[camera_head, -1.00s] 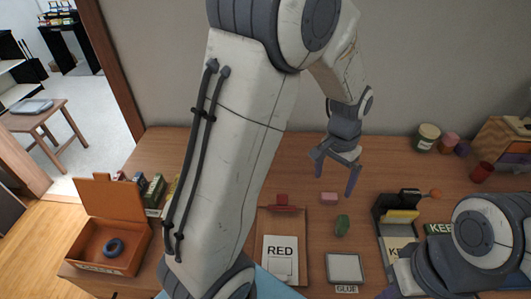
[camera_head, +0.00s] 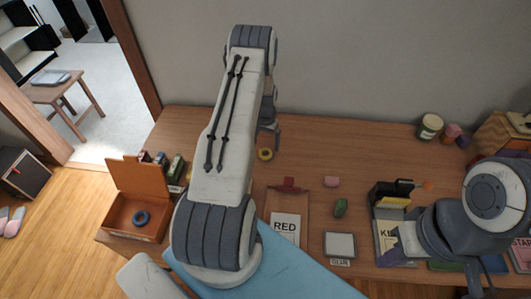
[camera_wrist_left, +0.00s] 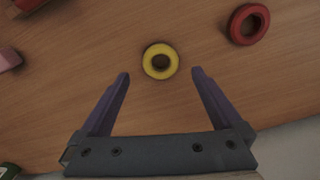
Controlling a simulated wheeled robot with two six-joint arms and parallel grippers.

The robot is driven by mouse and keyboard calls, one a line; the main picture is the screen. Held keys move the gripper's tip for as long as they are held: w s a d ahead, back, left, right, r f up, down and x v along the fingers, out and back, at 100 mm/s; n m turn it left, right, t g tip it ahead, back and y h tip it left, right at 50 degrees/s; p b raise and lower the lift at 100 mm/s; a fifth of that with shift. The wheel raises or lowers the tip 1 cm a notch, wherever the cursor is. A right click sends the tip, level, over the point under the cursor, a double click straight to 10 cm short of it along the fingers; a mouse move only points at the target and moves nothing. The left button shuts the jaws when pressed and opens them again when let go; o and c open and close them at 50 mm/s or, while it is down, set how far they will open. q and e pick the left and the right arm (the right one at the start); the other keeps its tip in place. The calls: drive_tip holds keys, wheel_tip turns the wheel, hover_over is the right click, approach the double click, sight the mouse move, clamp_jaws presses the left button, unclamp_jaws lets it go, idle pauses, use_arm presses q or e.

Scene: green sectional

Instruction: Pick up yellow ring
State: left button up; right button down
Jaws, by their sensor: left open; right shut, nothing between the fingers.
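The yellow ring (camera_head: 265,154) lies flat on the wooden desk, just below my left gripper (camera_head: 275,137) in the head view. In the left wrist view the yellow ring (camera_wrist_left: 147,65) lies just beyond and between the fingertips of my left gripper (camera_wrist_left: 160,74). The left gripper is open and empty; nothing shows it touching the ring. My left arm hides part of this gripper in the head view. My right gripper (camera_head: 397,248) is shut and empty over the right part of the desk, far from the ring.
A red ring (camera_wrist_left: 236,28) lies right of the yellow one in the wrist view. An open orange box (camera_head: 120,214) holding a blue ring (camera_head: 140,218) stands at left. A RED clipboard (camera_head: 286,226), pink block (camera_head: 331,182), green object (camera_head: 341,207) and GLUE tray (camera_head: 340,245) lie rightward.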

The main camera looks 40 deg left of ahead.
sight(265, 150)
use_arm(q)
wheel_tip(265, 150, down, 4)
drive_tip(key=shift+s+f+p, duration=0.15)
drive_tip(key=shift+f+p, duration=0.1)
drive_tip(key=shift+p, duration=0.9)
drive_tip(key=shift+f, duration=0.4)
drive_tip(key=c, duration=1.3)
drive_tip(key=shift+r, duration=0.15)
